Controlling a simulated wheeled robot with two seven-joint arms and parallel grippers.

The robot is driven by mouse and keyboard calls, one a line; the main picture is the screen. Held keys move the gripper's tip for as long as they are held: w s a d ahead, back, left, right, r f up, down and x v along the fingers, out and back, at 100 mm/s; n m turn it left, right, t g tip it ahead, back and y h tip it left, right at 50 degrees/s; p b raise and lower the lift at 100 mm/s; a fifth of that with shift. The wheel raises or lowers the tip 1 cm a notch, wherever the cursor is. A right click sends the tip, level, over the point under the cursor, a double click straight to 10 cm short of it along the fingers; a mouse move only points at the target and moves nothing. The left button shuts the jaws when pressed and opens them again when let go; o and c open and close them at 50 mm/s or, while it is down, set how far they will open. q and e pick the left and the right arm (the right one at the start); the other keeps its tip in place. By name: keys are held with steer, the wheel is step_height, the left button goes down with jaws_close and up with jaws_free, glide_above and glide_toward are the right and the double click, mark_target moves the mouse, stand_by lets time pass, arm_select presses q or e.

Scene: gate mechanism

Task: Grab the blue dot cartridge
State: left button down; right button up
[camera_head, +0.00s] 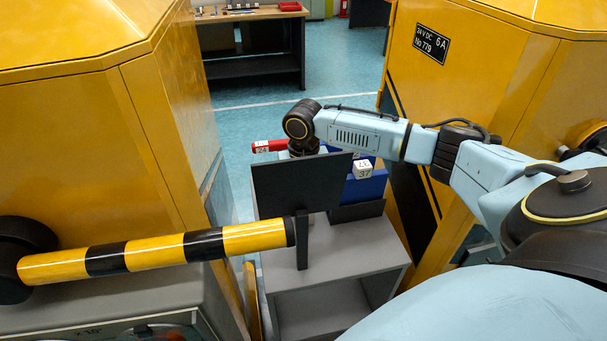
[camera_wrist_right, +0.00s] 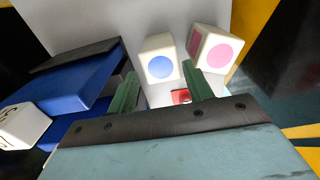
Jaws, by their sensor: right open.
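In the right wrist view, the blue dot cartridge (camera_wrist_right: 160,60) is a white block with a round blue dot on its face. My right gripper (camera_wrist_right: 160,72) is open, its two green fingers pointing toward this block. The block sits just beyond and between the fingertips, and I cannot tell whether it touches either. A white block with a pink dot (camera_wrist_right: 216,48) stands beside it on the right, close to the right finger. In the head view my right arm reaches behind a dark panel, which hides the gripper and the dotted blocks. My left gripper is not in view.
The dark panel (camera_head: 298,185) stands above a grey cabinet (camera_head: 335,255). A yellow-black striped bar (camera_head: 150,254) ends at it. Blue holders (camera_wrist_right: 72,80) and a white labelled block (camera_head: 363,170) lie nearby. A red item (camera_head: 268,146) shows behind the panel. Yellow machines flank both sides.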

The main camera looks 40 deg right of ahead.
step_height(320, 180, down, 6)
steer(key=shift+r, duration=0.1)
stand_by(0.4)
steer(key=c, duration=0.7)
